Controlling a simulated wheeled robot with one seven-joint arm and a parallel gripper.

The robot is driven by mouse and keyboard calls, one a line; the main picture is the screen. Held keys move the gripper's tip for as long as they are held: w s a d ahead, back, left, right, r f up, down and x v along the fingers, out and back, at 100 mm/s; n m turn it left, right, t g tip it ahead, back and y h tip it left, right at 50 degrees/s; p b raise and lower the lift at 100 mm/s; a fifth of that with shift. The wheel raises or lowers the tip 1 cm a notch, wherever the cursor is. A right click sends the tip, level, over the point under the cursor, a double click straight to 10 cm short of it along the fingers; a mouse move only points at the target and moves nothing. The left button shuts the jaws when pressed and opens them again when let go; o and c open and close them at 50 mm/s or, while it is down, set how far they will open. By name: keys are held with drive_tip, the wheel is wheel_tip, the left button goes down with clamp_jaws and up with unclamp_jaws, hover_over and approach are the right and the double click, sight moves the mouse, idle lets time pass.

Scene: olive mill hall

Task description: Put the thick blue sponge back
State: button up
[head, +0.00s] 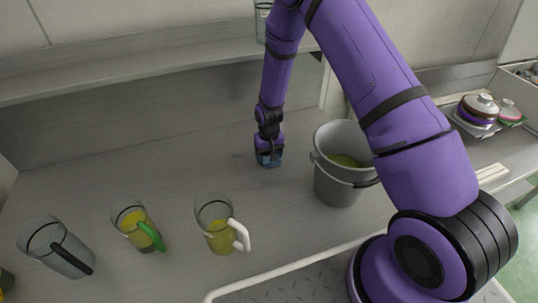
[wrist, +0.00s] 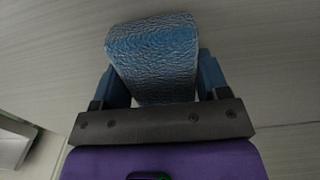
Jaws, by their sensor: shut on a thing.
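The thick blue sponge (wrist: 153,55) is between the two fingers of my gripper (wrist: 158,85) in the wrist view, with a finger against each side. In the head view my gripper (head: 269,160) points down at the worktop, left of the grey bucket. The sponge (head: 269,158) shows there only as a small blue patch, mostly hidden by the fingers. I cannot tell whether it touches the worktop.
A grey bucket (head: 338,185) with yellow-green contents stands right of my gripper. Several jugs, including a white-handled one (head: 215,238) and a green-handled one (head: 133,222), stand at front left. A shelf (head: 150,66) runs above. The worktop (head: 130,170) between is clear.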

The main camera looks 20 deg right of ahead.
drive_tip(key=shift+f, duration=0.2)
drive_tip(key=o, duration=0.9)
